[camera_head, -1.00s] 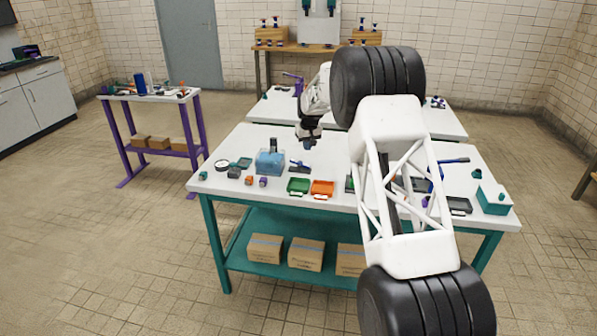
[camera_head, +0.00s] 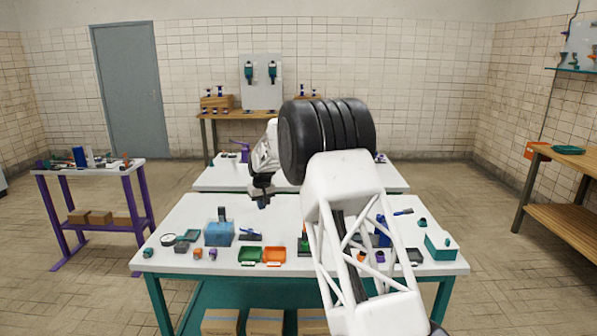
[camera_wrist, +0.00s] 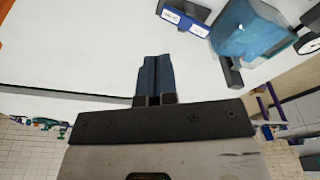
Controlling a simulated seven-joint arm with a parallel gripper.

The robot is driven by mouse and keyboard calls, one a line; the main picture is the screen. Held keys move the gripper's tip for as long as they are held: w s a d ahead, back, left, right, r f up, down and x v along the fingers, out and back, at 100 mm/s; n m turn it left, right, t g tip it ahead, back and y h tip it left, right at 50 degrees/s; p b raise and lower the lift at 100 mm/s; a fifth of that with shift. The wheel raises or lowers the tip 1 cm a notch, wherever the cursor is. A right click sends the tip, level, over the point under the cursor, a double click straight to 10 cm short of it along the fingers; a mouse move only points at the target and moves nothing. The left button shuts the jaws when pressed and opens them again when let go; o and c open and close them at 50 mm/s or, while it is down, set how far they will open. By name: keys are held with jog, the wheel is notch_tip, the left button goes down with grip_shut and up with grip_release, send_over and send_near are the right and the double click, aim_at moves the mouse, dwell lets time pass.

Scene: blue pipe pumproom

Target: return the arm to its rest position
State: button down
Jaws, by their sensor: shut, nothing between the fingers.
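My gripper (camera_head: 263,203) hangs over the back part of the white-topped table (camera_head: 170,262), pointing down, with no object in it. In the wrist view its two blue-grey fingers (camera_wrist: 155,78) are pressed together, empty. My white arm with black joint rings reaches across the middle of the head view and hides part of the table. The fingertips appear to be above the tabletop, apart from the objects.
A blue box (camera_head: 219,234), a green tray (camera_head: 250,254) and an orange tray (camera_head: 274,255) sit front left of my arm. A teal box (camera_head: 440,246) stands at the right. A second white table (camera_head: 215,178) is behind.

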jog(key=s+d+r+m, duration=0.1)
jog(key=s+d+r, duration=0.85)
jog(key=s, duration=0.25)
jog(key=s+d+r+m, duration=0.1)
jog(key=s+d+r, duration=0.8)
jog(key=s+r, duration=0.15)
jog(key=s+d+r+m, duration=0.1)
jog(key=s+d, duration=0.3)
jog(key=s, duration=0.6)
jog(key=s+d+r+m, duration=0.1)
jog(key=s+d, duration=0.3)
jog(key=s, duration=0.7)
jog(key=s+d+r+m, duration=0.1)
jog(key=s+d, duration=0.3)
jog(key=s, duration=0.6)
jog(key=s+d+f, duration=0.2)
jog(key=s+f, duration=0.1)
jog(key=s, duration=0.7)
jog(key=s+d+f+m+t+h, duration=0.1)
jog(key=s+f, duration=0.3)
jog(key=s, duration=0.6)
jog(key=shift+d, duration=0.75)
